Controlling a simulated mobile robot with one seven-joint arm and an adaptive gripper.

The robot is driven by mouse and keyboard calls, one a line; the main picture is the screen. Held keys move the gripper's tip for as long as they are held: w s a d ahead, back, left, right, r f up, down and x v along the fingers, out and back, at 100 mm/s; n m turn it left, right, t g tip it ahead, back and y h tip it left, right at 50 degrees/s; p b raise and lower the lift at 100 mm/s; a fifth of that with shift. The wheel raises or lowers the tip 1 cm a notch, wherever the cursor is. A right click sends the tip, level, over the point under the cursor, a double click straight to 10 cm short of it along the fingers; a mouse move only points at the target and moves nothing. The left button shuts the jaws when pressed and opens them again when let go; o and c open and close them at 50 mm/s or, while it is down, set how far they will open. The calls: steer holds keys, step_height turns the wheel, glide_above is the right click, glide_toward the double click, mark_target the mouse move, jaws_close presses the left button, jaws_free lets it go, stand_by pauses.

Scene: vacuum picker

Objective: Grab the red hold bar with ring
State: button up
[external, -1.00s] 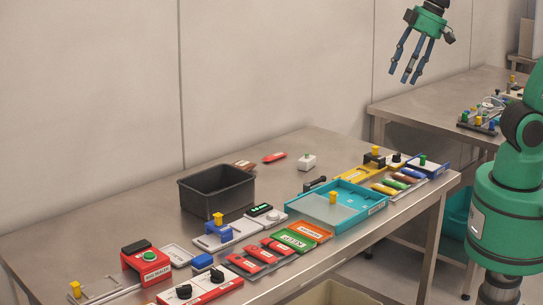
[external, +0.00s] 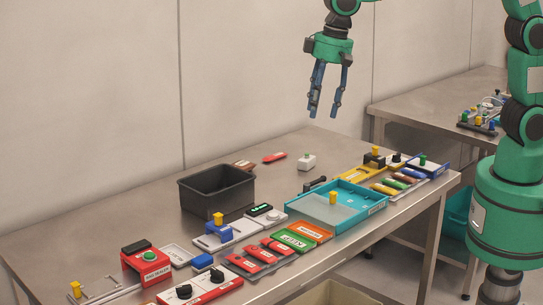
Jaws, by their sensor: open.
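My gripper (external: 325,106) is open and empty, its blue fingers pointing down, high above the back right of the steel table. Several red bar-like pieces are in view, and at this size I cannot tell which has a ring. One small red bar with a pale label (external: 274,157) lies alone at the back of the table, below and left of my gripper. Two red labelled bars, a front one (external: 247,264) and a rear one (external: 278,247), lie side by side in a grey tray near the front edge. My gripper touches none of them.
A black bin (external: 217,190) stands left of centre, with a brownish-red piece (external: 243,164) behind it. A white block with a knob (external: 307,162) is near the lone red bar. A teal tray (external: 360,211), red sealer (external: 147,264) and other fixtures line the front. The back left is clear.

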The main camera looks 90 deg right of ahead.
steer(key=w+a+f+m+g+p, duration=0.15)
steer(key=w+a+f, duration=0.35)
steer(key=w+f, duration=0.55)
steer(key=m, duration=0.2)
glide_above(262, 252)
step_height(262, 252, down, 11)
steer(key=shift+s+f+g, duration=0.1)
steer(key=shift+f+g, duration=0.1)
steer(key=shift+g, duration=0.15)
steer(key=shift+f, duration=4.3)
steer(key=shift+f+b, duration=0.4)
steer(key=shift+f, duration=2.2)
steer(key=shift+c, duration=0.2)
